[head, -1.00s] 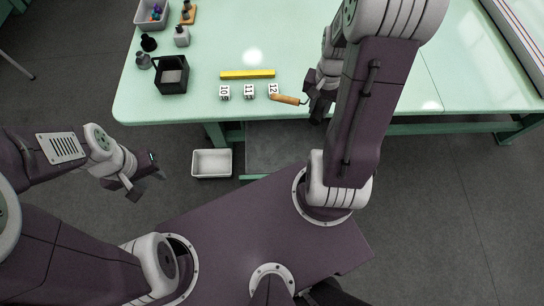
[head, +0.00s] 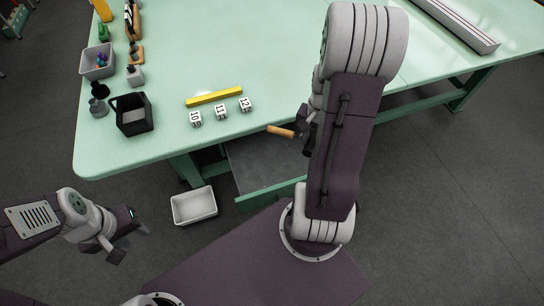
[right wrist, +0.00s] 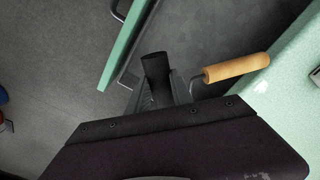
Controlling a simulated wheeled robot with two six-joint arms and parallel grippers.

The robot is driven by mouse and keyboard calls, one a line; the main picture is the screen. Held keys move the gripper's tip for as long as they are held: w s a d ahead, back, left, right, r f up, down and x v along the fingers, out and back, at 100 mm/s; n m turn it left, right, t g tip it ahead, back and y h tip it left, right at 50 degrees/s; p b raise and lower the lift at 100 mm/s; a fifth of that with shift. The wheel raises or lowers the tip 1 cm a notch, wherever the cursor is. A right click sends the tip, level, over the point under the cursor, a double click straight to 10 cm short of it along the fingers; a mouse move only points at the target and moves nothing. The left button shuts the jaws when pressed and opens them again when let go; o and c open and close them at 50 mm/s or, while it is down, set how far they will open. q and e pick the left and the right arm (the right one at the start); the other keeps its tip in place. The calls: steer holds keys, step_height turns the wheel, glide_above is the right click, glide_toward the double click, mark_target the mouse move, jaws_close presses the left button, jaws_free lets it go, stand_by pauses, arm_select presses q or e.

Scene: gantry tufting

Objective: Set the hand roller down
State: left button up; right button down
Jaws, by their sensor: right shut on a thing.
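The hand roller has an orange-tan wooden cylinder (head: 281,131), a thin bent metal rod and a dark handle. My right gripper (head: 306,131) is shut on the dark handle (right wrist: 157,75), and the wooden cylinder (right wrist: 237,68) sticks out sideways from the jaws. In the head view the cylinder appears at the table's front edge, above the open drawer; its exact height cannot be told. The green table (head: 290,70) spreads out behind it. My left gripper (head: 127,243) is open and empty, off to the left over the floor.
White numbered blocks, 10 (head: 195,119), 11 (head: 221,112) and 12 (head: 246,105), stand before a yellow bar (head: 214,96). A black caddy (head: 132,114) and grey bin (head: 98,62) stand left. The grey drawer (head: 262,160) is open below the edge. A white tray (head: 194,206) is on the floor.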

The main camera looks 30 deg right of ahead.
step_height(320, 180, down, 10)
steer(key=b, duration=0.2)
steer(key=shift+w+f+b, duration=0.1)
steer(key=shift+w+b, duration=0.05)
steer(key=shift+b, duration=0.2)
glide_above(271, 160)
steer(key=s+d, duration=0.3)
steer(key=shift+w, duration=0.15)
steer(key=shift+w+a, duration=1.5)
steer(key=shift+a, duration=0.15)
steer(key=shift+s+f+b, duration=0.15)
steer(key=shift+f+b, duration=0.25)
steer(key=shift+f, duration=0.05)
steer(key=shift+d, duration=0.15)
